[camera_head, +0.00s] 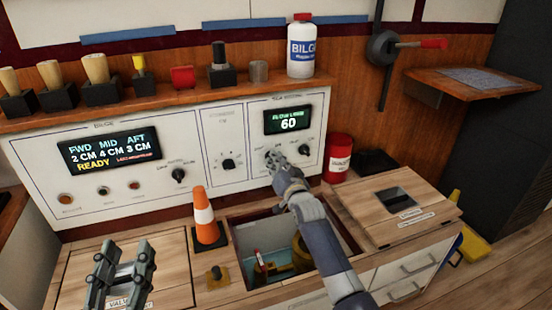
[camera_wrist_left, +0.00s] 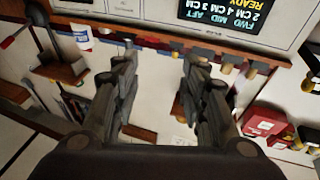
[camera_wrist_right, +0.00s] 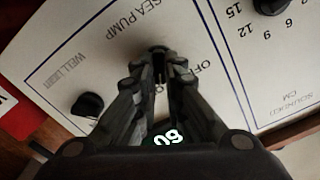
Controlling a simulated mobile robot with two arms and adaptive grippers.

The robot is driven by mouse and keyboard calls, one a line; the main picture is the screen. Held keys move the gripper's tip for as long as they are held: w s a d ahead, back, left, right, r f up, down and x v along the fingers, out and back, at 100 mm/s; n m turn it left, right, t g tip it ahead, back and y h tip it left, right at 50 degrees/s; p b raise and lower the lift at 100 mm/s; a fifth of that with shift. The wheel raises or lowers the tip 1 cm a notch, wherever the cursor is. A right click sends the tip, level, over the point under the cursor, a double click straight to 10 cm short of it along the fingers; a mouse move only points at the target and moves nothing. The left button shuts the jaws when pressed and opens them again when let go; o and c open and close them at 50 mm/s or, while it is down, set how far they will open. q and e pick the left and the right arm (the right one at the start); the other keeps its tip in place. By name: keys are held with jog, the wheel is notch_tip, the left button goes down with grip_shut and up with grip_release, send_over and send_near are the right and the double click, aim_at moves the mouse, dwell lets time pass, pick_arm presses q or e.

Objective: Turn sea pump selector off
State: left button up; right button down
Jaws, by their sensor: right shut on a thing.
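The sea pump selector sits on the right white panel (camera_head: 255,115), under the "SEA PUMP" lettering (camera_wrist_right: 150,22) in the right wrist view. My right gripper (camera_head: 274,160) is against the panel below the green "60" display (camera_head: 289,120). In the right wrist view its fingers (camera_wrist_right: 159,62) are closed together on the selector knob, which they mostly hide. Part of an "OFF" label shows beside the fingers. The knob's pointing direction cannot be told. My left gripper (camera_head: 124,262) is open and empty above the left wooden counter; its fingers are apart in the left wrist view (camera_wrist_left: 160,90).
The well light knob (camera_head: 304,151) is close right of my right gripper. The sounding knob (camera_head: 228,164) is to its left. An orange cone (camera_head: 206,220) stands beside the open hatch (camera_head: 262,213) under my right arm. A red can (camera_head: 338,158) stands right.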

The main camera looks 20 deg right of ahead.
pick_arm(q)
notch_tip(320, 180, down, 11)
jog(key=s+a+g+y+p, duration=0.2)
jog(key=g, duration=0.5)
jog(key=s+a+f+g+y+p, duration=0.2)
jog(key=s+a+f+g, duration=0.2)
jog(key=s+f+g, duration=0.3)
jog(key=shift+s+f+n+p, duration=0.3)
jog(key=shift+s+f+p, duration=0.1)
jog(key=shift+s+f, duration=1.1)
pick_arm(e)
jog(key=shift+a+n, duration=0.2)
jog(key=shift+n, duration=3.15)
jog(key=shift+a+n, duration=0.2)
jog(key=shift+n, duration=3.15)
pick_arm(q)
jog(key=shift+s+r, duration=0.1)
jog(key=shift+r, duration=0.1)
pick_arm(e)
jog(key=c, duration=1.7)
grip_release()
pick_arm(q)
jog(key=shift+f, duration=0.1)
pick_arm(e)
jog(key=s, duration=1.2)
jog(key=shift+d, duration=0.2)
